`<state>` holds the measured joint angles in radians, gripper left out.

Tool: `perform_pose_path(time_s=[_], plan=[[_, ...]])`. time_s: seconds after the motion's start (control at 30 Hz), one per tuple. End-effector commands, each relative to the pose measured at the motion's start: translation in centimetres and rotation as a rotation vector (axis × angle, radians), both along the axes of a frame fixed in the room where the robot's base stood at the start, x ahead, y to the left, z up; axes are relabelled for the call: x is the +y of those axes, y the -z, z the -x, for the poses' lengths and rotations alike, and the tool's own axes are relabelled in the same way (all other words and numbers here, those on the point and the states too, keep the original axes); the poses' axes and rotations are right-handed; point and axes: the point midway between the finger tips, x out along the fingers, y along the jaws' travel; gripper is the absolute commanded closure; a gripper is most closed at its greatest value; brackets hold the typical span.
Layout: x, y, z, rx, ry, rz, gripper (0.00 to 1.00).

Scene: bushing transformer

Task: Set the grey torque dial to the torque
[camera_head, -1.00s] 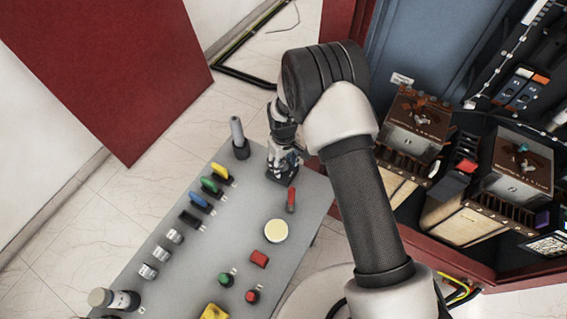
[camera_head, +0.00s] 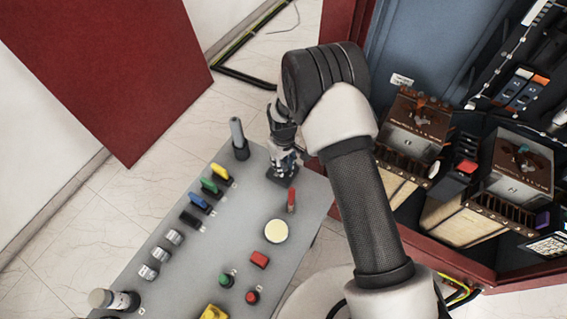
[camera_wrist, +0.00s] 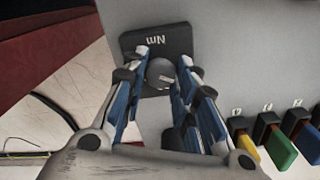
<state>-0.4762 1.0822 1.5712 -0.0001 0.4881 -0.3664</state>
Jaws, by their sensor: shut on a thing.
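The grey torque dial (camera_wrist: 160,72) is a round knob on a dark square base (camera_wrist: 178,40) marked "Nm", seen in the wrist view. My gripper (camera_wrist: 161,78) has its two blue-and-black fingers on either side of the knob, shut on it. In the head view, my gripper (camera_head: 283,163) reaches down at the far end of the grey panel (camera_head: 225,255), over the dark dial base (camera_head: 281,175). The knob itself is hidden there by the gripper. The dial's scale and its exact setting cannot be read.
A grey upright handle (camera_head: 239,140) stands close left of my gripper. A red lever (camera_head: 291,200) and a cream round button (camera_head: 276,231) are near it. Yellow (camera_head: 221,172), green (camera_head: 210,186) and blue (camera_head: 200,202) switches line the panel's left. An open cabinet (camera_head: 470,120) stands right.

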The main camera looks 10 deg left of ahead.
Motion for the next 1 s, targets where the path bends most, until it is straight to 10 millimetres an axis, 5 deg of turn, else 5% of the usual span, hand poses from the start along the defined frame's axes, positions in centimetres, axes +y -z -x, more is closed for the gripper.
perform_pose_path(time_s=[0.37, 1.0], plan=[[0.01, 0.10, -0.01, 0.000, 0.088, 0.000, 0.97], [0.02, 0.10, -0.03, -0.001, 0.647, -0.001, 0.97]])
